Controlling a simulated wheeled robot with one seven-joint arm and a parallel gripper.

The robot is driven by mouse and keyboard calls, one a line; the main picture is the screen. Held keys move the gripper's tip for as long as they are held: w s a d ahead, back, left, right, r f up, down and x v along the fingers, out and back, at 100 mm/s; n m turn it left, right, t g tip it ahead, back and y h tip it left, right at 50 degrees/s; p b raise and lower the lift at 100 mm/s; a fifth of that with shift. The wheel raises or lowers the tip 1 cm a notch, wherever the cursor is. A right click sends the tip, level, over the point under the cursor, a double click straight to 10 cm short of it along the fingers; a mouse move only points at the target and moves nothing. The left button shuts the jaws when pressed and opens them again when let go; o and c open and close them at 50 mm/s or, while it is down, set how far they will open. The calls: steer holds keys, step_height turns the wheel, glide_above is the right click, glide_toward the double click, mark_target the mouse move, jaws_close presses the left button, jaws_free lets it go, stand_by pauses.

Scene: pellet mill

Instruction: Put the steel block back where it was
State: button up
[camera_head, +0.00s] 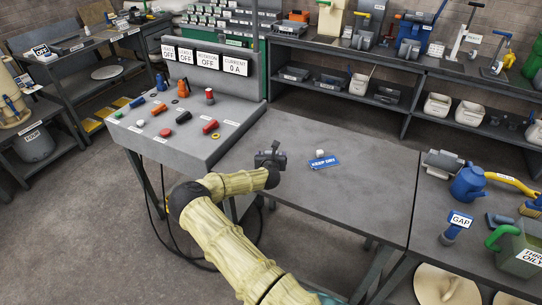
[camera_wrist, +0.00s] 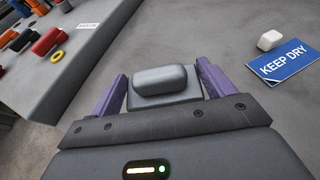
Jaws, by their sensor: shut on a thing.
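A grey block with a rounded top on a wider flat base, which looks like the steel block (camera_wrist: 166,80), sits between the purple fingers of my gripper (camera_wrist: 162,72) in the wrist view. My gripper is shut on it. In the head view my gripper (camera_head: 270,159) is over the left part of the grey table, beside the control console. The block is hard to tell from the gripper there. Whether its underside touches the table cannot be told.
A blue KEEP DRY sign (camera_head: 323,163) and a small white piece (camera_head: 320,153) lie right of my gripper. The sloped control console (camera_head: 185,125) with knobs and a yellow ring stands left. A blue can (camera_head: 468,184) stands further right.

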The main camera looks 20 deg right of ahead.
steer(key=shift+f+b, duration=0.75)
steer(key=shift+f, duration=0.3)
steer(key=shift+f+b, duration=0.45)
steer(key=shift+b, duration=0.1)
steer(key=shift+f, duration=0.1)
steer(key=shift+f+b, duration=0.65)
steer(key=shift+b, duration=0.1)
steer(key=shift+f+b, duration=0.65)
steer(key=shift+f+b, duration=0.15)
steer(key=shift+b, duration=0.15)
stand_by(0.4)
